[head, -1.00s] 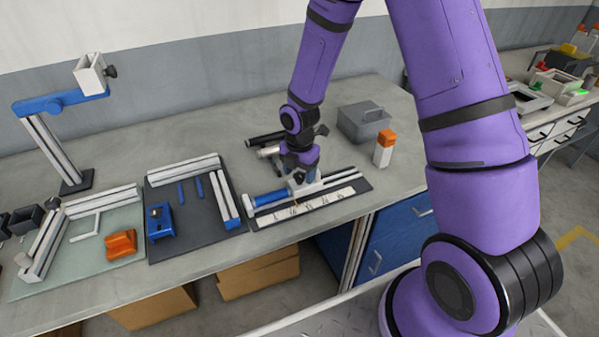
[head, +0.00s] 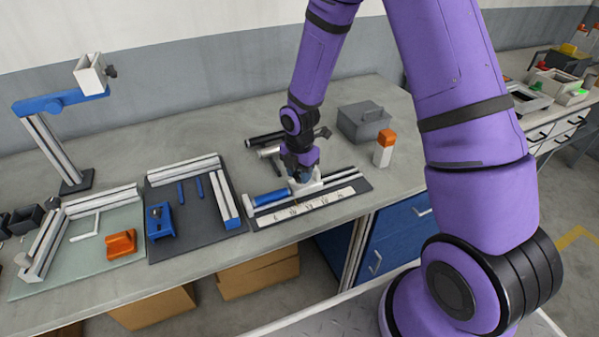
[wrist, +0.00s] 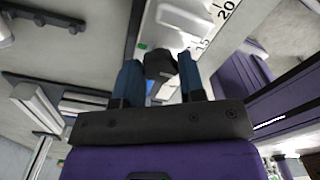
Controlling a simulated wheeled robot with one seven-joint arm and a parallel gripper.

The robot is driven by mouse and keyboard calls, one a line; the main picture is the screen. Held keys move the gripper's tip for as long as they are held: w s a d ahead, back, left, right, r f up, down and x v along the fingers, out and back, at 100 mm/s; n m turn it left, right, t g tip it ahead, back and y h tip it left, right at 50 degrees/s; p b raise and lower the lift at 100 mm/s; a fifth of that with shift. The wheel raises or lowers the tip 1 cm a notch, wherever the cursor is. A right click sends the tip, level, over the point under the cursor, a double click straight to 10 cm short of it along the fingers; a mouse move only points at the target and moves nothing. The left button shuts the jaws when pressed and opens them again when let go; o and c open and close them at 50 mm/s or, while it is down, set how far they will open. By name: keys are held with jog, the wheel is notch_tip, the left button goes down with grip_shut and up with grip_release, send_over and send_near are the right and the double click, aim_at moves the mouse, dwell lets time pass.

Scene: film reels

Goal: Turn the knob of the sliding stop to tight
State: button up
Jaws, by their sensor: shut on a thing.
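The sliding stop (head: 309,187) is a white block on the rail of a dark measuring fixture in the head view. Its white body (wrist: 182,18) also shows at the top of the wrist view, with a small green mark beside the knob. The stop's black knob (wrist: 159,64) sits between the two blue fingers of my gripper (wrist: 160,78), which is shut on it from above. In the head view my gripper (head: 302,178) is down at the stop and hides the knob. Whether the knob is tight cannot be told.
A white numbered scale (head: 325,202) runs along the fixture's front, with a blue cylinder (head: 270,197) at its left end. Dark and light bars lie behind. An orange-capped white bottle (head: 383,152) and a grey box (head: 363,122) stand to the right. A dark board (head: 190,236) lies left.

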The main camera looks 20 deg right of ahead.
jog(key=m, duration=0.4)
jog(key=shift+m, duration=0.4)
jog(key=m, duration=0.4)
jog(key=shift+m, duration=0.3)
jog(key=m, duration=0.4)
jog(key=shift+m, duration=0.3)
jog(key=m, duration=1.2)
jog(key=shift+m, duration=0.3)
jog(key=m, duration=0.4)
jog(key=shift+m, duration=2.2)
